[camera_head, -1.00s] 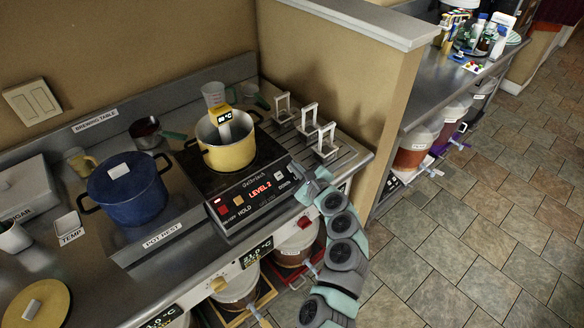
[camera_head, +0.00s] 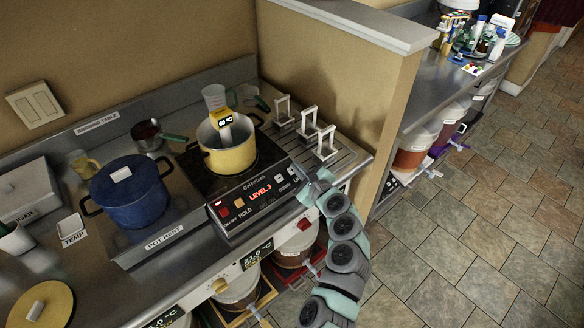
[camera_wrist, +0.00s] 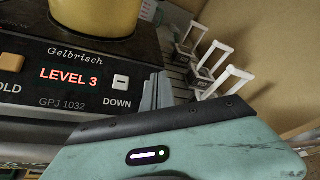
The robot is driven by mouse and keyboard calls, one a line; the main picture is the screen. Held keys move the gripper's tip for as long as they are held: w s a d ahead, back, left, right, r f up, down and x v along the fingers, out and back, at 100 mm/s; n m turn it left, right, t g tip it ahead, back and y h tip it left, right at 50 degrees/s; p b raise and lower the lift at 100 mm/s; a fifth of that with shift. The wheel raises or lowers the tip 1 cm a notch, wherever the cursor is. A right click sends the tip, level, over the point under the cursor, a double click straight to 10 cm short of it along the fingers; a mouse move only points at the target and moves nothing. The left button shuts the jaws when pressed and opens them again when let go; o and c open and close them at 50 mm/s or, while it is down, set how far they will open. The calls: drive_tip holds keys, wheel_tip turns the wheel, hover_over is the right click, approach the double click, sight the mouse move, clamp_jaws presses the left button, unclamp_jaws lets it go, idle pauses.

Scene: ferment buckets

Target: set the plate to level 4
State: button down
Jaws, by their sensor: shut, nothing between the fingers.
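The hot plate (camera_head: 262,205) is a dark unit with a sloped front panel. Its red display (camera_head: 261,193) reads LEVEL 3, and the display is clear in the wrist view too (camera_wrist: 69,77). The DOWN button (camera_wrist: 121,83) is pale with a minus sign. The UP label shows at the panel's right end in the head view. My gripper (camera_wrist: 157,92) is shut and empty, with its fingertips just right of the DOWN button, at the UP end. It hides the UP button in the wrist view; I cannot tell whether it touches it.
A yellow pot (camera_head: 229,150) with a thermometer stands on the plate. A blue lidded pot (camera_head: 130,192) sits on the pot rest to the left. Several white racks (camera_head: 326,143) stand behind my gripper, near the partition wall (camera_head: 340,80). Buckets (camera_head: 297,246) stand below the counter.

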drive_tip(key=shift+a+f, duration=0.1)
drive_tip(key=shift+f, duration=0.15)
idle(0.4)
drive_tip(key=shift+w+a+f, duration=0.1)
drive_tip(key=shift+f, duration=0.15)
drive_tip(key=shift+w+f+b, duration=0.2)
drive_tip(key=shift+f+b, duration=0.15)
idle(0.7)
drive_tip(key=shift+r, duration=0.1)
drive_tip(key=shift+s+r+p, duration=0.35)
drive_tip(key=shift+r+p, duration=0.3)
drive_tip(key=shift+p, duration=0.2)
drive_tip(key=r+p, duration=0.1)
drive_tip(key=s+d+r+p, duration=0.1)
drive_tip(key=shift+d+r+p, duration=0.1)
drive_tip(key=shift+r+p, duration=0.25)
drive_tip(key=shift+s+d+r+p, duration=0.2)
drive_tip(key=shift+r+p, duration=0.2)
drive_tip(key=shift+r, duration=0.05)
drive_tip(key=shift+s+d+r+p, duration=0.15)
drive_tip(key=shift+s+r+p, duration=0.05)
drive_tip(key=shift+r+p, duration=0.2)
